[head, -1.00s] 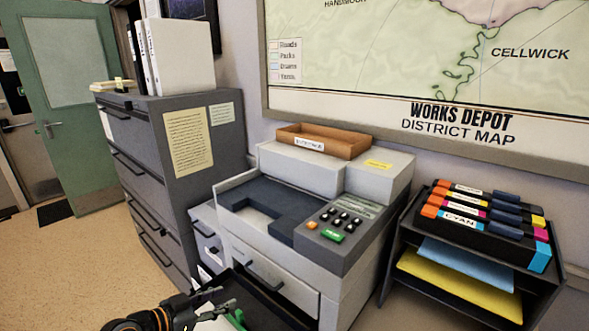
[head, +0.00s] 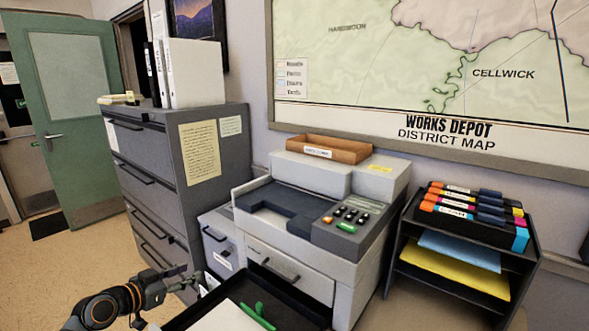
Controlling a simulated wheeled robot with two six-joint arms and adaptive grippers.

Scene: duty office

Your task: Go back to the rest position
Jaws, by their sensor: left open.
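My left gripper (head: 183,277) is at the lower left in the head view, its arm coming in from the left edge. Its fingers are open and I see nothing between them. It is by the left rim of a black tray (head: 282,311), in front of the grey cabinet. In the tray are a white sheet (head: 228,318) and a green object (head: 258,314). My right gripper is not in view.
A grey copier (head: 375,183) with a wooden tray (head: 345,153) on top stands behind the black tray. The filing cabinet (head: 160,190) is left. A black rack (head: 455,283) with toner cartridges is right. Open floor (head: 85,270) lies at the left.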

